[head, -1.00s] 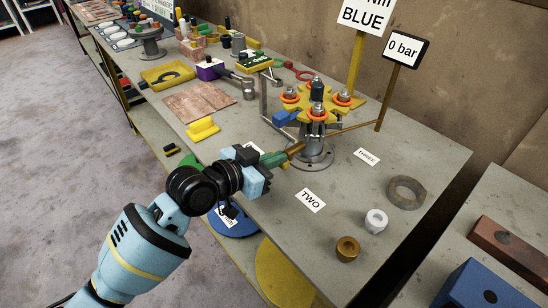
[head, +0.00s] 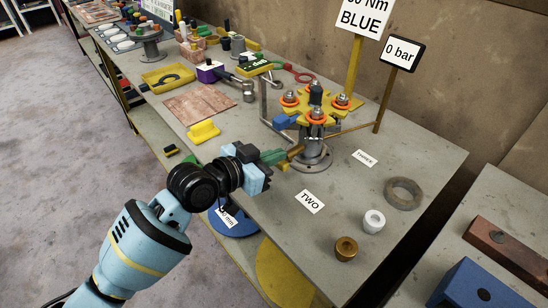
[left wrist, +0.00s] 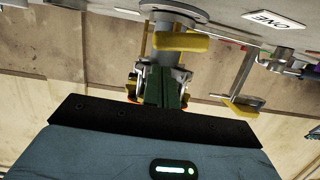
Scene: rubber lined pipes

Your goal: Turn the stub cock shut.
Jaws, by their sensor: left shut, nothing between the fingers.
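The pipe stand (head: 313,150) has a grey round base flange and carries a yellow star-shaped plate (head: 325,107) with orange rings. A short brass-coloured piece (head: 295,152) at its near side appears to be the stub cock. A small yellow part (head: 283,166) shows just below it; in the left wrist view a yellow bar (left wrist: 182,42) crosses before the stand. My left gripper (head: 284,156) has its green fingers together and empty, with tips close to the brass piece. Whether they touch it I cannot tell. The fingers also show in the left wrist view (left wrist: 165,86). My right gripper is out of view.
A "0 bar" sign (head: 401,53) stands behind the stand. A yellow block (head: 203,131) lies to the left. A grey ring (head: 404,192), a white nut (head: 373,221) and a brass nut (head: 346,249) lie at the right. Bare bench surrounds the TWO label (head: 309,201).

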